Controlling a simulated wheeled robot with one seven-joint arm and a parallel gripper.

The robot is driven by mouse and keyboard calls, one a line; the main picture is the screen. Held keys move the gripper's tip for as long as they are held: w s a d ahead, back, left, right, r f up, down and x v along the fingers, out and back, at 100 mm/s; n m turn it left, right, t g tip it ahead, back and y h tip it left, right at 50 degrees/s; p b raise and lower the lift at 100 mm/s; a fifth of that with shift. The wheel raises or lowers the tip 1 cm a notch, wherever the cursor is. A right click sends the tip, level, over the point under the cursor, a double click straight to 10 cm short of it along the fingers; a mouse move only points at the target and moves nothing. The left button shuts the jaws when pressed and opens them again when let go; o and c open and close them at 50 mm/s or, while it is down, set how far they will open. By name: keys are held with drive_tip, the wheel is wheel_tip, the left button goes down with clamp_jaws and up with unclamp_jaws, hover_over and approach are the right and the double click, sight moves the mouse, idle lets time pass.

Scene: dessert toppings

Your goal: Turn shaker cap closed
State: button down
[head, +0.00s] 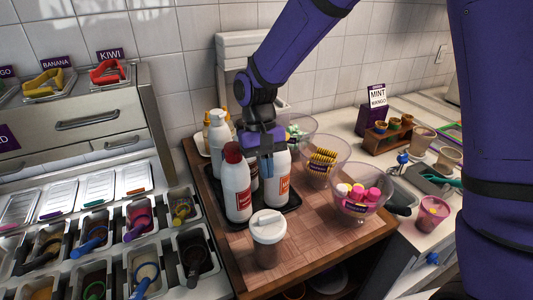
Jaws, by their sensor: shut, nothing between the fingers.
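The shaker (268,248) stands upright near the front edge of the brown wooden counter. It has a translucent body and a pale grey cap (268,225) on top. From here I cannot tell which way the cap is turned. My gripper (266,172) points down behind and above the shaker, apart from it. Its fingers look together and empty, in front of a white bottle with an orange label (281,185), which they partly hide. I cannot tell whether they touch that bottle.
A black tray (237,222) holds several bottles, including a white bottle with a red cap (236,190), just left of my gripper. Clear bowls of toppings (357,200) stand to the right. Topping bins (143,272) fill the left. Some bare wood lies right of the shaker.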

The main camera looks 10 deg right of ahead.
sight(277, 213)
drive_tip(key=shift+s+d+f, duration=0.15)
drive_tip(key=shift+s+f, duration=0.45)
drive_tip(key=shift+s, duration=0.3)
drive_tip(key=shift+s+d+f, duration=0.1)
drive_tip(key=shift+s+f, duration=0.55)
drive_tip(key=shift+s, duration=0.3)
drive_tip(key=shift+s+d+f, duration=0.15)
drive_tip(key=shift+s+f, duration=0.45)
drive_tip(key=shift+s, duration=0.3)
drive_tip(key=shift+s+d+m, duration=0.2)
drive_tip(key=shift+s+m, duration=0.25)
drive_tip(key=shift+m, duration=0.05)
drive_tip(key=shift+s+d+m+y, duration=0.2)
drive_tip(key=shift+m+y, duration=0.3)
drive_tip(key=shift+m, duration=0.3)
drive_tip(key=shift+a, duration=0.2)
